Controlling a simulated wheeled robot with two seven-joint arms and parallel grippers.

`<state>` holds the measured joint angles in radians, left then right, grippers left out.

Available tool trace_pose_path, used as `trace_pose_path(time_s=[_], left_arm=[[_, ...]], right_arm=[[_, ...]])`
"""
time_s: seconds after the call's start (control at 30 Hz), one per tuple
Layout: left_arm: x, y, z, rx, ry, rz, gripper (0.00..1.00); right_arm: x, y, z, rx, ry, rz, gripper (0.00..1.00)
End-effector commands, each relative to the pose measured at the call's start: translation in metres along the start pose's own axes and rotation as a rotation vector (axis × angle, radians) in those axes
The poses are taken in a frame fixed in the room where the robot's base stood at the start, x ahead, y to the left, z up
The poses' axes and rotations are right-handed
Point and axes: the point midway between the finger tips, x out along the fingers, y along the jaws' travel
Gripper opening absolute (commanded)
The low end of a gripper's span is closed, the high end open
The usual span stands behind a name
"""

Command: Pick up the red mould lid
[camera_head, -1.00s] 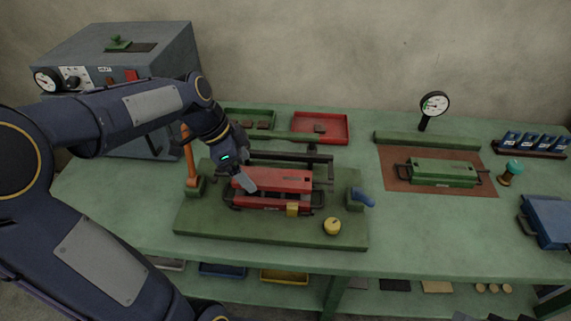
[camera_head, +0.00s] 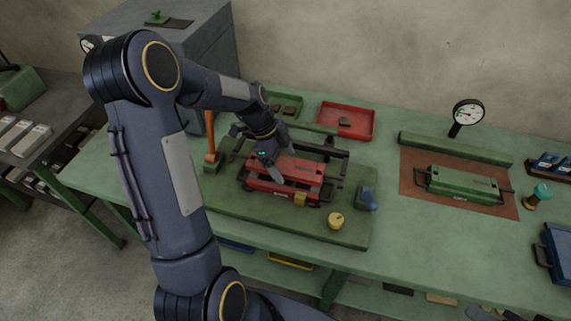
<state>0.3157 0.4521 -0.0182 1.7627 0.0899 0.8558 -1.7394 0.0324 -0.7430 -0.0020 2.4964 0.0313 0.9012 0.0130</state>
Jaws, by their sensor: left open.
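The red mould lid (camera_head: 299,167) is the upper red slab of a red mould on a green fixture plate (camera_head: 228,200), near the middle of the head view. A lower red mould part (camera_head: 264,186) with dark side handles shows beneath it. My left gripper (camera_head: 277,167) is open at the left part of the lid, its fingers pointing down. The near finger covers some of the lid. I cannot tell whether the fingers touch it. My right gripper is not in view.
An orange upright lever (camera_head: 210,140) stands left of the mould. A blue handle (camera_head: 368,198) and a yellow knob (camera_head: 336,221) sit to its right. A red tray (camera_head: 346,119) is behind. A green mould (camera_head: 463,186) lies on a brown mat (camera_head: 417,203) at right.

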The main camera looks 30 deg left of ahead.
Motion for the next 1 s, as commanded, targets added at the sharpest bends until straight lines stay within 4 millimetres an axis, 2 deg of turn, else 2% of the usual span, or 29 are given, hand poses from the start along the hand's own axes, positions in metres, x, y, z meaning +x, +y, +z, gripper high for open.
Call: trace_pose_path(time_s=[0.2,0.8,1.0], left_arm=[[0.0014,-0.0003,0.0,0.0,0.0,-0.002,0.85],[-0.0001,-0.0009,-0.0009,0.001,0.001,-0.004,0.1],[-0.0002,-0.0009,-0.001,0.001,0.001,-0.004,0.1]], right_arm=[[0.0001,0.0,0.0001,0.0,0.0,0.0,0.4],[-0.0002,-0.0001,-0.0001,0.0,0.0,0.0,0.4],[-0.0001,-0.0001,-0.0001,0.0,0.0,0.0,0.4]])
